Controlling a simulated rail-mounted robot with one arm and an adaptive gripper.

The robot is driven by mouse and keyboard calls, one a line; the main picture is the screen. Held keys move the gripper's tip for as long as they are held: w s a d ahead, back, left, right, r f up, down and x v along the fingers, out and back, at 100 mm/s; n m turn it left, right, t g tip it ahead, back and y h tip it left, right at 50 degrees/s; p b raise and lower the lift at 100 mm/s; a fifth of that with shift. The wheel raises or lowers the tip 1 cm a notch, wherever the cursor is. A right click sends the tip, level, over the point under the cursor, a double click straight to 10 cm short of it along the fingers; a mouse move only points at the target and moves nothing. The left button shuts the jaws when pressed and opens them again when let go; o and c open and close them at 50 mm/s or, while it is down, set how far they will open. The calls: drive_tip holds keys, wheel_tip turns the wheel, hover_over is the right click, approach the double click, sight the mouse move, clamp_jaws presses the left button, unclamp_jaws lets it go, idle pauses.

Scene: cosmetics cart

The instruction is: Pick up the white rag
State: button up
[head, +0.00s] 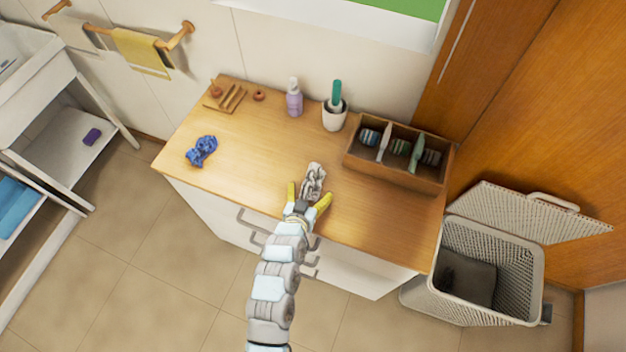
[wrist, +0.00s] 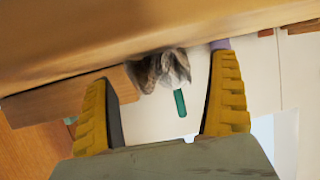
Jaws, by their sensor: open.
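The white rag (head: 313,178) is a crumpled greyish-white cloth on the wooden counter, near its front middle. My gripper (head: 309,194) is at the counter's front edge, with its yellow fingers spread and pointing toward the rag. In the wrist view, the rag (wrist: 160,69) shows just beyond and between the open fingers (wrist: 162,95). Nothing is held. I cannot tell whether a finger touches the cloth.
A blue crumpled cloth (head: 201,151) lies on the counter's left. A purple bottle (head: 294,98), a white cup (head: 334,117) with a green item, and a divided wooden box (head: 397,178) stand behind. An open hamper (head: 520,262) is at right.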

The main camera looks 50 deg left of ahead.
drive_tip(key=shift+x, duration=1.05)
drive_tip(key=c, duration=0.9)
drive_tip(key=shift+r, duration=0.1)
drive_tip(key=shift+r, duration=0.25)
wheel_tip(320, 180, up, 2)
drive_tip(key=shift+a+r, duration=0.1)
drive_tip(key=shift+r, duration=0.05)
drive_tip(key=r+p+v, duration=0.1)
drive_tip(key=v, duration=0.4)
drive_tip(key=w+r+p+v, duration=0.1)
drive_tip(key=v, duration=0.5)
drive_tip(key=r+p+v, duration=0.1)
drive_tip(key=p+v, duration=0.1)
drive_tip(key=v, duration=0.3)
drive_tip(key=shift+r, duration=0.45)
